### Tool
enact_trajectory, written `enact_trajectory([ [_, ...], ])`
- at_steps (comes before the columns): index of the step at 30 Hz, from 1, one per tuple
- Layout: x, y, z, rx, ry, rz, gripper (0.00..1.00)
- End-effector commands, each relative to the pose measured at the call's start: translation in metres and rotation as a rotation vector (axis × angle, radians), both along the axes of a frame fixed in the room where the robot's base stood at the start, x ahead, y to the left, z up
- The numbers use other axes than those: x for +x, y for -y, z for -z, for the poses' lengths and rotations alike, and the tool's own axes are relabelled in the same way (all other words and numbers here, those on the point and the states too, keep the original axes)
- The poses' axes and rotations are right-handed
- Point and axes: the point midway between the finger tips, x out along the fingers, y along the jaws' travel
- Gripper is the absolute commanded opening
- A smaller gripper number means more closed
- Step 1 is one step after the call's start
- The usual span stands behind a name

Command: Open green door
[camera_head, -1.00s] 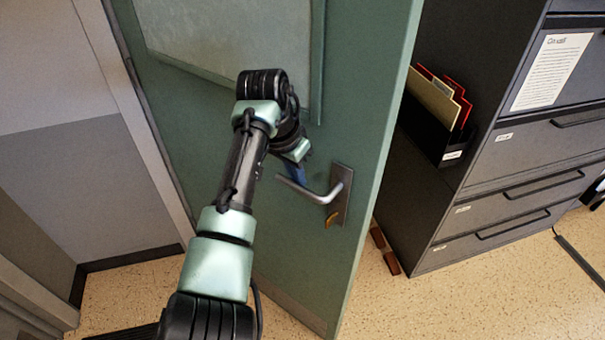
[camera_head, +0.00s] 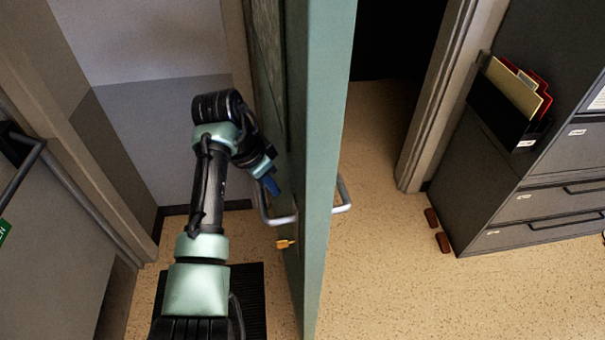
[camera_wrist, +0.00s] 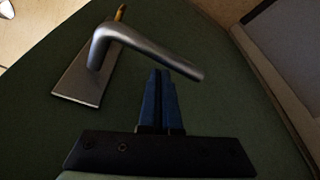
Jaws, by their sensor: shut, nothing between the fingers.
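The green door (camera_head: 322,130) stands open, seen nearly edge-on in the head view, with a dark opening to its right. Its metal lever handle (camera_head: 280,217) is on the left face, and another lever shows on the far face. A yellow key or tag (camera_head: 285,244) sits below the handle. My gripper (camera_head: 272,186) is beside the left face, just above the lever's free end. In the wrist view the lever (camera_wrist: 150,47) crosses in front of the blue fingertips (camera_wrist: 160,75), which are together and empty. I cannot tell whether they touch the lever.
A dark filing cabinet (camera_head: 545,185) with a folder holder (camera_head: 510,105) stands at the right. A door frame (camera_head: 440,110) is behind the opening. A grey door with a bar (camera_head: 55,240) is at left. Speckled floor (camera_head: 385,280) is clear right of the door.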

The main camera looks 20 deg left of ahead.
Motion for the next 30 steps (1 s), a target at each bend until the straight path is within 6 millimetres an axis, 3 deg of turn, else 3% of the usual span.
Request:
enact_trajectory([
  [3, -0.011, -0.023, -0.001, -0.001, 0.0, -0.003, 0.0],
  [9, -0.02, -0.043, -0.001, -0.001, 0.002, 0.003, 0.0],
  [30, -0.022, -0.049, -0.004, -0.001, 0.002, 0.002, 0.0],
])
